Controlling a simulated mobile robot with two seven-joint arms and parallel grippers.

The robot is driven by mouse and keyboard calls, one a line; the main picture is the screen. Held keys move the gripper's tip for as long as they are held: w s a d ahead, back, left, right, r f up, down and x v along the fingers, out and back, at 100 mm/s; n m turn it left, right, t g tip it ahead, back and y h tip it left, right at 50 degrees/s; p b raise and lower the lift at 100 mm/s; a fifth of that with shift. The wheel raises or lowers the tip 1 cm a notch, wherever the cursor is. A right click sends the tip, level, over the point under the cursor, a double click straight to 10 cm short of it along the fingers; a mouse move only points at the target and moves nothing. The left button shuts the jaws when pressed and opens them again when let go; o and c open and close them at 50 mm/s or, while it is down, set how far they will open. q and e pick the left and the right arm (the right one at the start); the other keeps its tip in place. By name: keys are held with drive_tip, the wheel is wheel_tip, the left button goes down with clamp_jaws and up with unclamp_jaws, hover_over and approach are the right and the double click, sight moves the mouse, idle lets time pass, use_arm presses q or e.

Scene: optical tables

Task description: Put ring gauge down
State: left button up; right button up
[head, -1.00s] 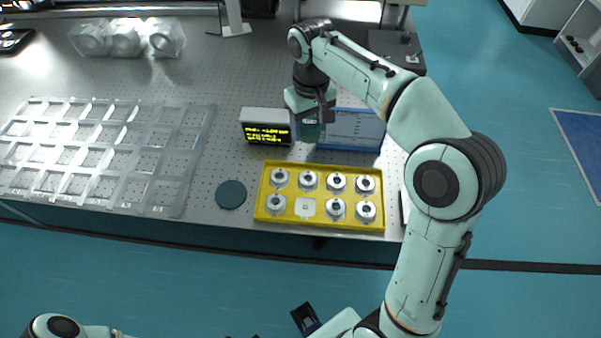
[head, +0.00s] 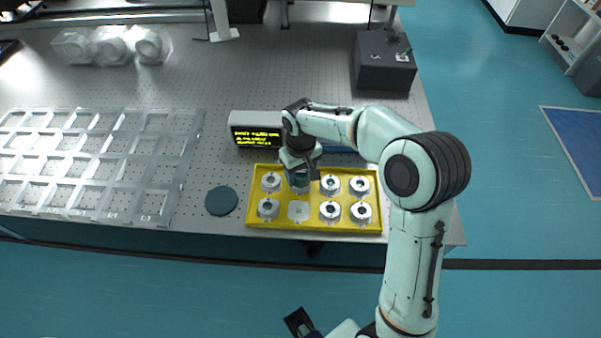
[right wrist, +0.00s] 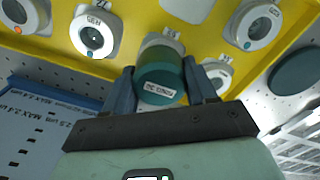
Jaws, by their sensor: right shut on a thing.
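My right gripper (head: 300,183) is over the back row of the yellow tray (head: 340,228). Its fingers (right wrist: 162,88) are shut on a green cylinder (right wrist: 160,72) with a white label, which also shows in the head view (head: 299,180). A pale ring gauge (right wrist: 160,40) sits in the tray right behind the cylinder in the right wrist view, mostly hidden by it. I cannot tell whether the two touch. Other ring gauges (head: 330,184) sit in the tray slots. One front-row slot (head: 298,210) holds no ring.
A small display box (head: 257,130) stands behind the tray, and a blue panel (right wrist: 50,125) lies beside it. A dark round pad (head: 221,200) lies left of the tray. A clear divided rack (head: 170,180) is farther left. A dark box (head: 384,65) stands at the back right.

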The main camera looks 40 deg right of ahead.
sight(301, 171)
drive_tip(key=shift+f, duration=0.15)
drive_tip(key=shift+f, duration=0.15)
drive_tip(key=o, duration=1.3)
wheel_tip(301, 171, up, 12)
drive_tip(key=shift+r+p, duration=0.2)
drive_tip(key=shift+p, duration=0.7)
